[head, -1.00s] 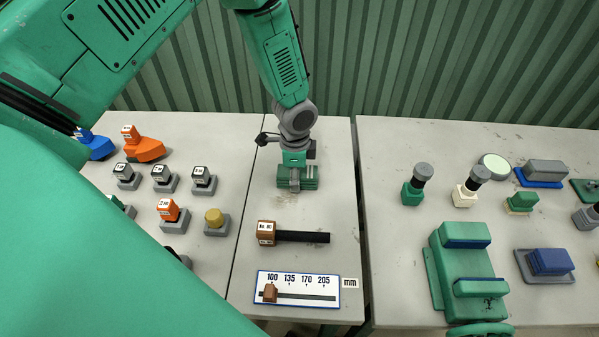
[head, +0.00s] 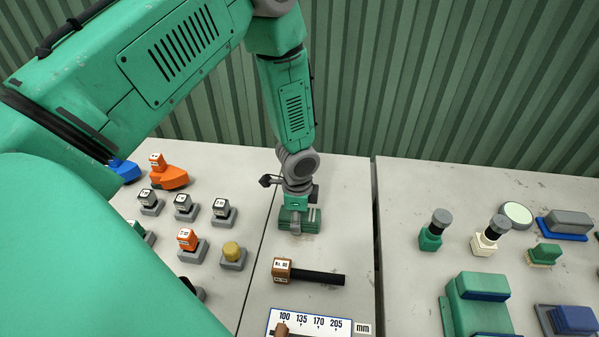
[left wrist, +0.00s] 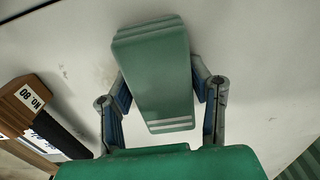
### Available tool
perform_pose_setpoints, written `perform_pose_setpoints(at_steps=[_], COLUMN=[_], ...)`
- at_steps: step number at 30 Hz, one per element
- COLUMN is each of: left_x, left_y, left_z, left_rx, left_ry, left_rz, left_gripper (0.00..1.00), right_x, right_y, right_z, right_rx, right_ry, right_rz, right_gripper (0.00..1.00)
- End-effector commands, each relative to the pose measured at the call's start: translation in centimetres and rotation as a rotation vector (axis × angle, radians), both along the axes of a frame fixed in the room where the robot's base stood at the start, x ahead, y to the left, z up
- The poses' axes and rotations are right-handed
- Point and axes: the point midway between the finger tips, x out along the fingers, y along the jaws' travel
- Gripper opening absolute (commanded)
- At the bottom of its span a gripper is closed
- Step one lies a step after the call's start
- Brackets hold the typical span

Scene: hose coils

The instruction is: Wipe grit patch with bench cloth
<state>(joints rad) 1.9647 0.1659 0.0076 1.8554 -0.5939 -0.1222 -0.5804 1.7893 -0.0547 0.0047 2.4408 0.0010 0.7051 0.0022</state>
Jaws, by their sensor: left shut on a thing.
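The bench cloth is a folded green block with pale stripes (left wrist: 152,70), held between the two fingers of my left gripper in the left wrist view. In the head view the cloth (head: 313,226) is low at the table top below my left gripper (head: 297,215), which is shut on it. I cannot tell whether the cloth touches the table. A faint brownish smudge, perhaps the grit patch, shows on the table beside the cloth in the left wrist view (left wrist: 104,76). The rest of any patch is hidden by the cloth and gripper. My right gripper is not in view.
A brown-headed tool with a black handle (head: 310,274) lies in front of the cloth, with a millimetre scale board (head: 352,316) nearer. Several labelled blocks on grey bases stand left, including an orange one (head: 188,240). A gap separates the right table, which holds a green machine (head: 478,300).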

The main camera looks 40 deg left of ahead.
Motion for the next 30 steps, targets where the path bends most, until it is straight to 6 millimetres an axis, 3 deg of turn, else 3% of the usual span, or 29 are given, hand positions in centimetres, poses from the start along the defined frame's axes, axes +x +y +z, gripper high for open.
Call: perform_pose_setpoints(at_steps=[10, 30], left_x=[-2.5, -3.1], left_y=[-1.5, -1.9], left_z=[0.0, 0.0], left_rx=[0.001, 0.000], left_ry=[0.003, 0.002], left_rz=[-0.001, -0.001], left_gripper=[0.23, 0.23], right_x=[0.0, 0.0], right_y=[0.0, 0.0], right_z=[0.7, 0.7], right_rx=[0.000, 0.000], right_ry=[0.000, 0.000], right_rz=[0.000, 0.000], right_gripper=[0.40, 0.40])
